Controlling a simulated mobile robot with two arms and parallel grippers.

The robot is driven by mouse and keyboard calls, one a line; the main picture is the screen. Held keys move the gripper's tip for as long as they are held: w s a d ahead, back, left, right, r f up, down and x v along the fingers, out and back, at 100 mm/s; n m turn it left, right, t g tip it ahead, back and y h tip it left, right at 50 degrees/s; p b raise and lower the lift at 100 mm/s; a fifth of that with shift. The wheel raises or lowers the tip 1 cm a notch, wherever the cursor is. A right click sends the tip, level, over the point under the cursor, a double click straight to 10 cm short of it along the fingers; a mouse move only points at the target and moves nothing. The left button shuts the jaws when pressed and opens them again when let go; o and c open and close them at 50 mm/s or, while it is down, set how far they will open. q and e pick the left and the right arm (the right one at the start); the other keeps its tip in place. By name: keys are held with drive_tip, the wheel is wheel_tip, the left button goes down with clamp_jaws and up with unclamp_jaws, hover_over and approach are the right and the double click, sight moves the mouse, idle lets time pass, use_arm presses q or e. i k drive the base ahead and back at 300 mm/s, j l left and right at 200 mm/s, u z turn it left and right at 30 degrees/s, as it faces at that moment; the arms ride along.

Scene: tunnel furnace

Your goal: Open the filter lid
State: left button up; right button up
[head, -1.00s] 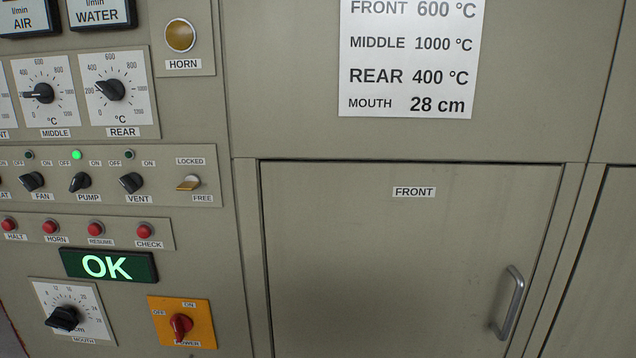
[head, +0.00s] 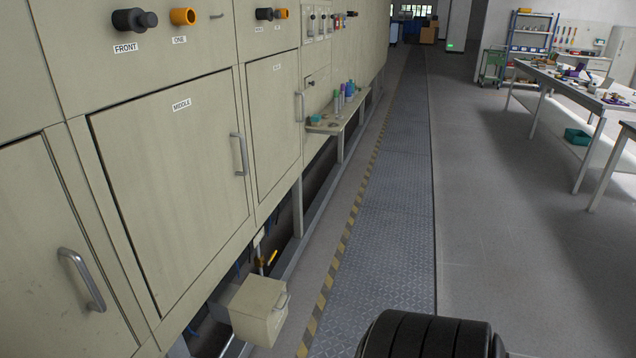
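A small beige box (head: 258,308) with a small metal handle (head: 282,302) on its right face sits low beneath the furnace panels, at the lower middle of the head view. It may be the filter, but I see no label on it. Its faces look closed. Neither of my grippers is in view.
A yellow-handled valve (head: 268,259) is just above the box. The MIDDLE door (head: 175,190) is shut above left. A small shelf (head: 335,122) with bottles juts out farther along. The metal walkway (head: 385,235) is clear. Worktables (head: 570,88) stand at right.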

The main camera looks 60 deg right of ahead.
sight(257, 295)
drive_tip(key=l+z, duration=0.15)
drive_tip(key=z, duration=1.5)
